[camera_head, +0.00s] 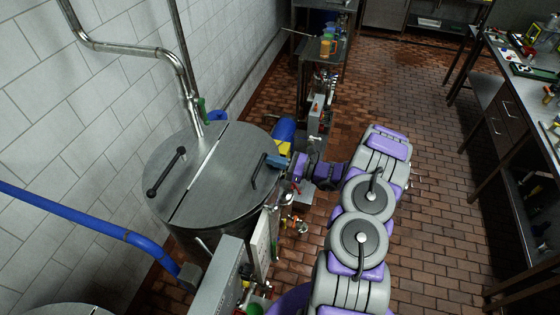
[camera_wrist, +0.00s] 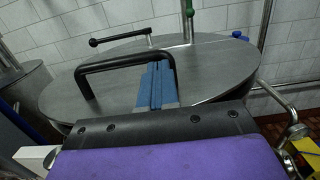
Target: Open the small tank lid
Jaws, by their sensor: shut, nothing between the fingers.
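The small tank (camera_head: 186,236) is a round steel vessel at the left in the head view, with a flat two-part lid (camera_head: 217,194) split by a seam. The right half has a black bar handle (camera_head: 261,171); it is also in the wrist view (camera_wrist: 120,62). The left half has a black handle (camera_head: 166,172) with knobs. My gripper (camera_head: 277,161) is over the right edge of the lid, beside the right handle. In the wrist view its blue fingers (camera_wrist: 158,85) are together, with nothing between them, and overlap the handle's right end. I cannot tell if they touch it.
A steel pipe (camera_head: 181,45) rises behind the lid along the tiled wall. A blue hose (camera_head: 85,219) runs at the left. A grey control box (camera_head: 218,280) and valves (camera_head: 288,222) stand in front of the tank. The brick floor (camera_head: 440,200) at the right is clear.

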